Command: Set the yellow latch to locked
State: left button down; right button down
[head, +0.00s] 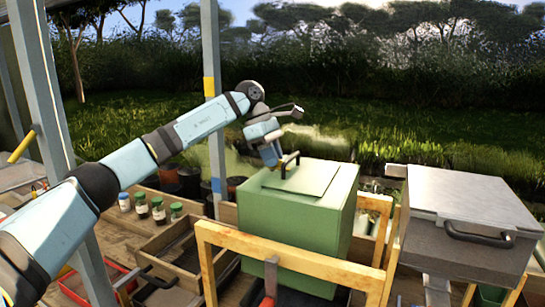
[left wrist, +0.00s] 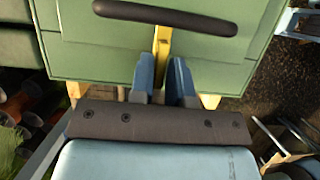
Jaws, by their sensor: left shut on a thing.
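My left gripper (left wrist: 164,68) is shut on the latch, one blue finger on each side. In the head view the left gripper (head: 272,158) is at the far left edge of the green box (head: 290,215), close to the black handle (head: 290,162) on top. The latch is hidden there behind the box and gripper. My right gripper is not in view.
A wooden frame (head: 290,258) stands in front of the green box. A grey metal box (head: 465,195) with a black handle is to the right. Several jars (head: 158,210) and a wooden tray (head: 170,262) lie to the left. A blue-grey post (head: 212,60) rises behind my left arm.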

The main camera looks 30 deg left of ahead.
pick_arm(q)
jog(key=c, duration=1.2)
grip_release()
jog(key=b+v, duration=0.2)
jog(key=v, duration=1.1)
jog(key=shift+r, duration=0.35)
jog(key=shift+s+f, duration=0.1)
jog(key=shift+f, duration=0.05)
